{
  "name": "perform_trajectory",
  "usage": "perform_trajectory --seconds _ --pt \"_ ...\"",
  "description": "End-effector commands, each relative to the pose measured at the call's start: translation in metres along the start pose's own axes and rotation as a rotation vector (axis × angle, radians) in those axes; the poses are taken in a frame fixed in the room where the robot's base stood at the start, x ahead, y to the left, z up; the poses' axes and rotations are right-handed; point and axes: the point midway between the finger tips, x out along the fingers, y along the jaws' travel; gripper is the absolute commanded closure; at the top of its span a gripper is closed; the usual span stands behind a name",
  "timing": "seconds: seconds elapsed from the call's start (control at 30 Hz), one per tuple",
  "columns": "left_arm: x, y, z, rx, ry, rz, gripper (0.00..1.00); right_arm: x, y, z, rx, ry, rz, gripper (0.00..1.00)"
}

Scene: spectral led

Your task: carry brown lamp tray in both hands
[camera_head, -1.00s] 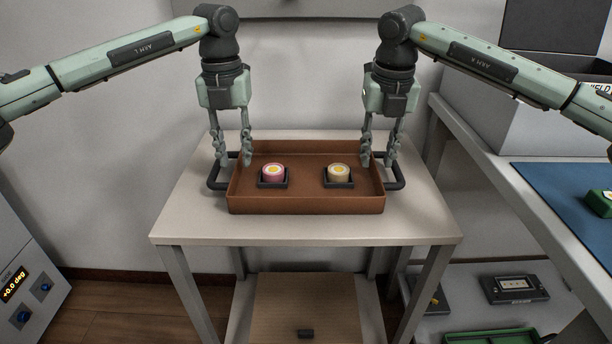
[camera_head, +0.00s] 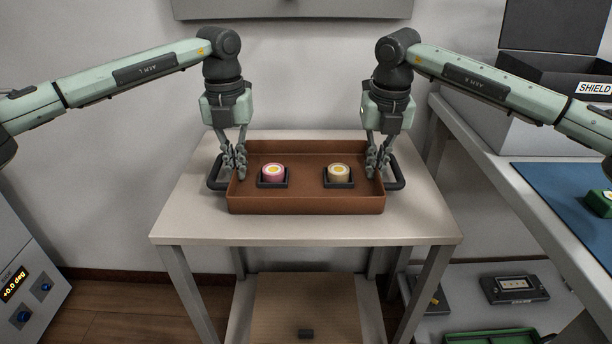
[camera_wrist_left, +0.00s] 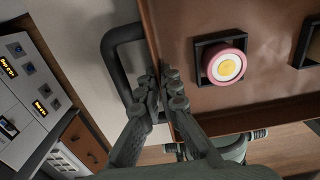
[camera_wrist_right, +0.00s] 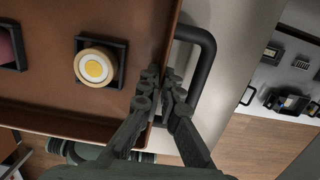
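The brown tray (camera_head: 306,205) sits level on the small table, with a black handle at its left (camera_head: 214,176) and right (camera_head: 398,176). Inside stand a pink lamp (camera_head: 273,172) and a cream lamp (camera_head: 338,173), each in a black square holder. My left gripper (camera_head: 236,168) is closed on the tray's left side wall, one finger on each side of the rim, as the left wrist view (camera_wrist_left: 162,84) shows. My right gripper (camera_head: 376,168) is closed likewise on the right wall, seen in the right wrist view (camera_wrist_right: 160,78). The fingertips partly hide the rim.
The pale table (camera_head: 200,228) has bare room in front of the tray. A bench with a blue mat (camera_head: 565,195) and a dark open box (camera_head: 550,75) stands at right. A grey console (camera_head: 25,275) stands at lower left.

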Motion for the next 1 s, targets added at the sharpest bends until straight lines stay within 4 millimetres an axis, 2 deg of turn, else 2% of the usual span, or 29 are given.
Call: perform_trajectory --seconds 0.53,1.0 --pt "-0.007 0.000 0.001 0.000 -0.002 -0.001 1.00 -0.006 0.000 0.001 0.000 -0.002 0.001 1.00" --pt "-0.051 0.000 0.000 0.000 -0.001 -0.001 1.00 -0.050 0.000 0.006 0.000 -0.001 0.001 1.00"
